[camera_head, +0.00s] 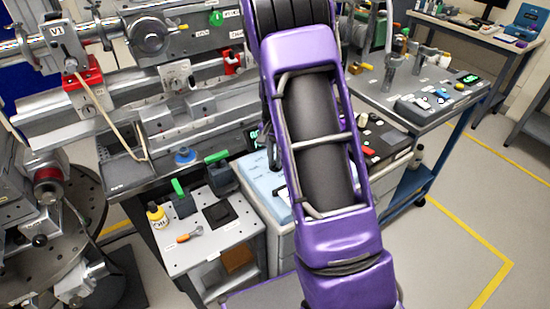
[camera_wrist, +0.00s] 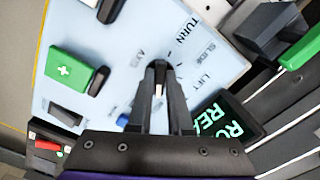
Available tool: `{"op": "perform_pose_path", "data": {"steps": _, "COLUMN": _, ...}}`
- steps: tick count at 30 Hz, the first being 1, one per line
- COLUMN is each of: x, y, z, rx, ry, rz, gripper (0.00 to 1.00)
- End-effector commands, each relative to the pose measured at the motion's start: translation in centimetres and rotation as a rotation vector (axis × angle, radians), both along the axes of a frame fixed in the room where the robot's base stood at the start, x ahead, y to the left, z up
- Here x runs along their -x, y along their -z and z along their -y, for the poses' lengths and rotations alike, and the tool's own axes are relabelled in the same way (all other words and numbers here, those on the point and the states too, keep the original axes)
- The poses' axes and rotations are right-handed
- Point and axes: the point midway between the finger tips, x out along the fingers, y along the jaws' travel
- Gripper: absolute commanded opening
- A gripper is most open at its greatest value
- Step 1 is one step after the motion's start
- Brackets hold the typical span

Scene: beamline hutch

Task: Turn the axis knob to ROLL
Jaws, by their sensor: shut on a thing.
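My gripper (camera_wrist: 159,72) shows in the wrist view with its two dark fingers close together over the light blue control panel (camera_wrist: 130,30). It is shut on the axis knob, which the fingers almost wholly hide. Printed words TURN, SLIDE and LIFT run along the panel to the right of the fingertips. A dark display (camera_wrist: 222,122) at the lower right shows green letters, "RO" and "REA", cut off by my gripper. In the head view my purple arm hides the gripper and knob; part of the light blue panel (camera_head: 262,184) shows left of the arm.
On the panel, a green plus button block (camera_wrist: 72,72) sits left of my gripper, a black control (camera_wrist: 110,8) above it. Dark and green-topped blocks (camera_wrist: 300,48) stand at the right.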

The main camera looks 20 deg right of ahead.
Motion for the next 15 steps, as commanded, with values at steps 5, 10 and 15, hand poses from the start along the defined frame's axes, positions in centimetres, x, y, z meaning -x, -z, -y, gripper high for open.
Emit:
{"op": "perform_pose_path", "data": {"steps": 5, "x": -0.06, "y": -0.06, "z": 0.00, "rx": 0.000, "ry": 0.003, "rz": 0.001, "gripper": 0.00}}
{"op": "perform_pose_path", "data": {"steps": 10, "x": -0.06, "y": -0.06, "z": 0.00, "rx": 0.000, "ry": 0.002, "rz": 0.001, "gripper": 0.00}}
{"op": "perform_pose_path", "data": {"steps": 15, "x": -0.04, "y": -0.05, "z": 0.00, "rx": 0.000, "ry": 0.002, "rz": 0.001, "gripper": 0.44}}
